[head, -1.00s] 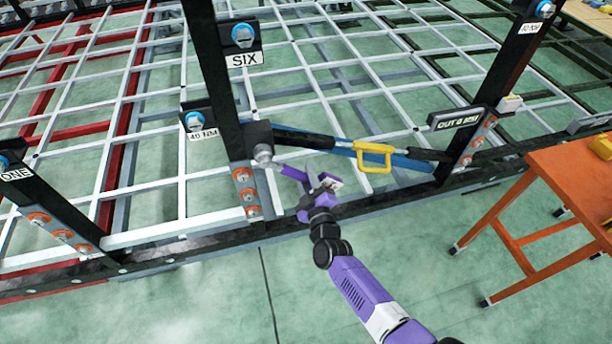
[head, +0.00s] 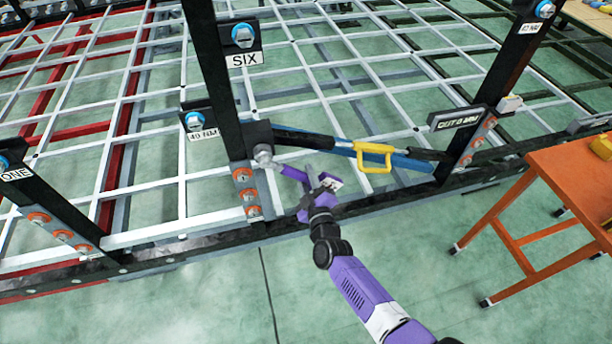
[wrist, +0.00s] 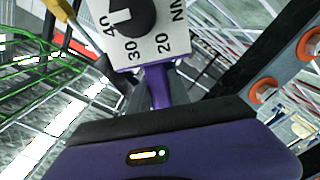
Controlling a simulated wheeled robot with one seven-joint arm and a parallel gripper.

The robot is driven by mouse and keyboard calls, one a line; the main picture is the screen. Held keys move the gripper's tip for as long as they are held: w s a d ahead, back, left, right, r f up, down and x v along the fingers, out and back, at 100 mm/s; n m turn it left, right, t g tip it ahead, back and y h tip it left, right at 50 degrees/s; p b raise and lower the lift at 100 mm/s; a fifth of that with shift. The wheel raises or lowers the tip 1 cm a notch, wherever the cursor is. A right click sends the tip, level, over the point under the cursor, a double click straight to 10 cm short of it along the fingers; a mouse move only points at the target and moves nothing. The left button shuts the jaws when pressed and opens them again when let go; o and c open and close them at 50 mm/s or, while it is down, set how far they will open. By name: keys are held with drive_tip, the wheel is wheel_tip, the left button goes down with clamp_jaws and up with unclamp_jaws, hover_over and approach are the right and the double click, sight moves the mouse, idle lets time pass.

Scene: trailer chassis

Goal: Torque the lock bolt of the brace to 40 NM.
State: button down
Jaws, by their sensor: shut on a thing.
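The brace (head: 330,146), a dark and blue bar with a yellow handle (head: 374,155), runs between the post marked SIX and a post to its right. A silver lock bolt (head: 263,153) sits at its left end. My gripper (head: 313,190) is shut on a purple torque wrench (head: 293,173), whose shaft reaches toward the bolt. I cannot tell whether the wrench head is seated on it. In the wrist view, the wrench's white dial (wrist: 150,45) shows 20, 30 and 40 NM; the black knob's white mark lies near the 40 side.
A plate (head: 203,135) beside the left post appears to read 40 NM. A sign (head: 458,119) on the right post appears to read OUT 0 MM. Orange bolts (head: 246,193) line the post foot. An orange table (head: 575,165) stands right. Open floor lies in front.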

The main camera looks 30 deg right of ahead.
drive_tip(key=shift+r, duration=0.1)
idle(0.6)
drive_tip(key=shift+w+a+f+m+b, duration=0.35)
drive_tip(key=shift+a+f+m+b, duration=0.35)
drive_tip(key=shift+a+m, duration=0.2)
drive_tip(key=shift+a+f, duration=0.1)
drive_tip(key=shift+f, duration=0.05)
drive_tip(key=shift+w+a+f+m+b, duration=0.15)
drive_tip(key=shift+a+f+m+b, duration=0.15)
drive_tip(key=shift+a+m, duration=0.15)
drive_tip(key=shift+w+a+f+m+b, duration=0.15)
drive_tip(key=shift+a+f+m+b, duration=0.1)
drive_tip(key=shift+a+m, duration=0.2)
drive_tip(key=shift+a, duration=0.1)
idle(0.3)
drive_tip(key=shift+w+a+f+m+b, duration=0.2)
drive_tip(key=shift+a+f+m+b, duration=0.05)
drive_tip(key=shift+a+m, duration=0.25)
drive_tip(key=shift+w+a+f+m+b, duration=0.15)
drive_tip(key=shift+a+f+m+b, duration=0.1)
drive_tip(key=shift+a+m, duration=0.2)
drive_tip(key=shift+a, duration=0.1)
